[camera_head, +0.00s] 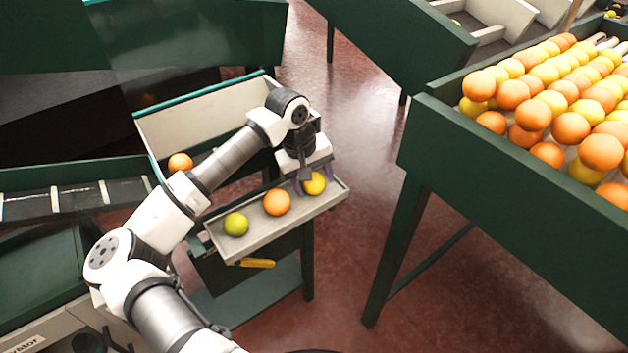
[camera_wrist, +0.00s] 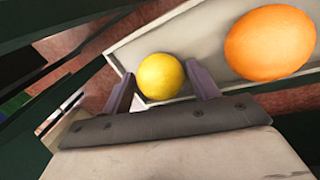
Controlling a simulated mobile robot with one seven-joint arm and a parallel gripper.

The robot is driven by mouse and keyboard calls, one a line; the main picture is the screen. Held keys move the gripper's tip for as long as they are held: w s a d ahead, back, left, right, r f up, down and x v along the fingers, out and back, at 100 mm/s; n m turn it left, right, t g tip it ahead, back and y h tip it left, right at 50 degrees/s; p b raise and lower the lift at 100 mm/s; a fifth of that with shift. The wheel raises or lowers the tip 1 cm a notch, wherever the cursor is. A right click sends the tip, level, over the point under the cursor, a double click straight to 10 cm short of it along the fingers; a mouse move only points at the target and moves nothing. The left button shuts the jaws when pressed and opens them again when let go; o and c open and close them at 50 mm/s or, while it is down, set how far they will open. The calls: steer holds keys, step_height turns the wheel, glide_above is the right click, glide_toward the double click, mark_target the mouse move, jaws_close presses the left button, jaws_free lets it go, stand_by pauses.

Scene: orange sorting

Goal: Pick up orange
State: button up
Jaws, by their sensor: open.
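Three fruits lie in a row in a shallow grey tray (camera_head: 333,192). They are a yellow-green one (camera_head: 236,224) at the left, an orange (camera_head: 277,202) in the middle and a yellow-orange one (camera_head: 315,184) at the right. My gripper (camera_head: 306,184) is at the tray's right end, over the yellow-orange fruit. In the wrist view my gripper (camera_wrist: 165,88) is open, with one finger on each side of the yellow fruit (camera_wrist: 161,76). I cannot tell whether the fingers touch it. The orange (camera_wrist: 270,43) lies outside the fingers, to the right.
Another orange fruit (camera_head: 180,162) sits behind, by a larger grey bin (camera_head: 190,118). A dark conveyor (camera_head: 80,199) runs at the left. A green table (camera_head: 480,190) full of orange and yellow fruits stands at the right. Red floor lies between.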

steer(key=c, duration=0.7)
steer(key=shift+c, duration=0.5)
steer(key=shift+r, duration=0.15)
